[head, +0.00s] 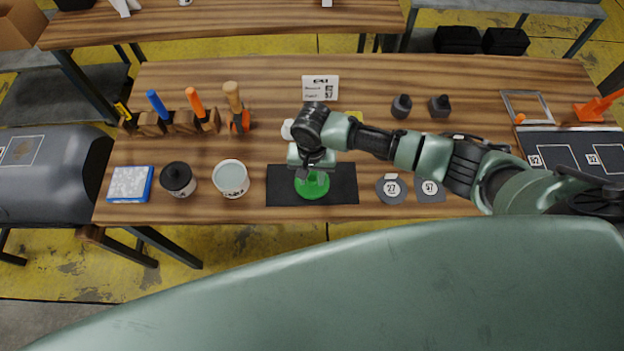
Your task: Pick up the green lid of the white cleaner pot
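The green lid (311,190) is a round disc on the black mat (344,186) near the table's front edge. My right gripper (313,174) is directly over the lid and covers its back part. I cannot tell whether its fingers touch the lid, or whether they are open or shut. A white pot (231,179) with an open top and pale contents stands to the left of the mat. My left gripper is not in view.
A dark pot (178,180) and a blue-edged pad (130,184) stand at the left. Tools with coloured handles stand in a wooden rack (185,122) behind them. Round and square grey discs (391,190) lie right of the mat, below my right arm. A white label card (320,88) stands behind.

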